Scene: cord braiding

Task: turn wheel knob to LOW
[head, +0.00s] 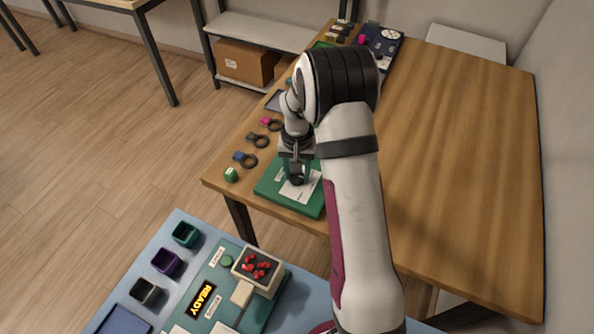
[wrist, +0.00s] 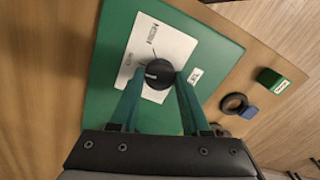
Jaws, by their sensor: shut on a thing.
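The wheel knob (wrist: 159,73) is a round black knob with a small light mark on its front edge. It sits on a white label plate (wrist: 148,42) on a green board (wrist: 107,35). My gripper (wrist: 158,82) is over the board with its two green fingers closed on the knob's sides. Printed words stand around the knob on the plate, too small to read surely. In the head view, my gripper (head: 297,178) points down at the green board (head: 266,187), and my arm hides the board's right part.
A green cube (head: 231,174) and several rings with coloured tags, one blue (head: 245,159), lie along the table's left edge. A blue table in front holds a READY panel (head: 200,299) and a box of red pieces (head: 257,268). The wooden table's right side is clear.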

